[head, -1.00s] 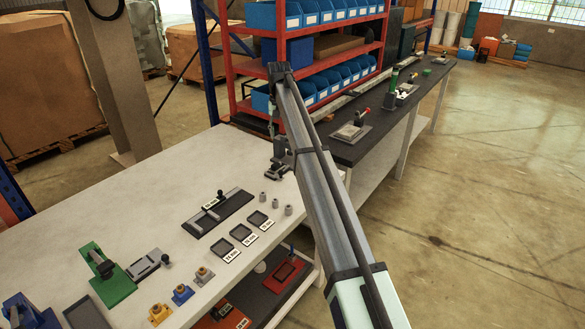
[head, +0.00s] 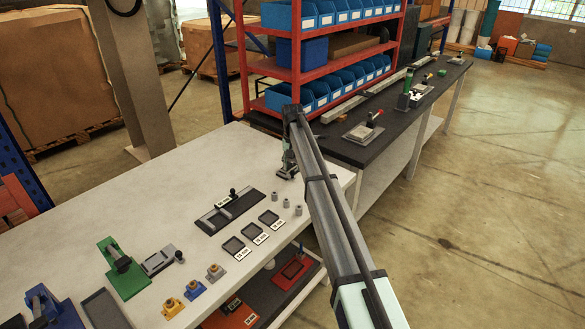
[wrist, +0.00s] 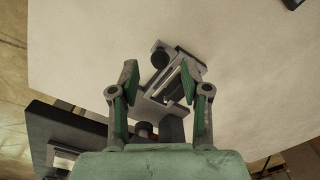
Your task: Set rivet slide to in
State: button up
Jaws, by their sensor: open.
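A grey metal fixture with a round dark knob (wrist: 159,57), which appears to be the rivet slide (wrist: 153,107), sits on the white bench. In the wrist view it lies between and just beyond the green-padded fingers of my gripper (wrist: 158,84). The fingers are apart and nothing is held between them. In the head view my gripper (head: 288,168) is low over the far right end of the white bench and largely hides this fixture. I cannot tell whether the slide is in or out, or whether a finger touches it.
The white bench (head: 165,212) also carries a dark tray with a black knob (head: 228,212), small dark pads, grey cylinders and a green clamp fixture (head: 124,268). A dark bench (head: 350,150) and red shelf with blue bins (head: 325,95) stand behind.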

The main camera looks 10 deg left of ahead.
jog(key=shift+f, duration=1.25)
jog(key=shift+c, duration=0.4)
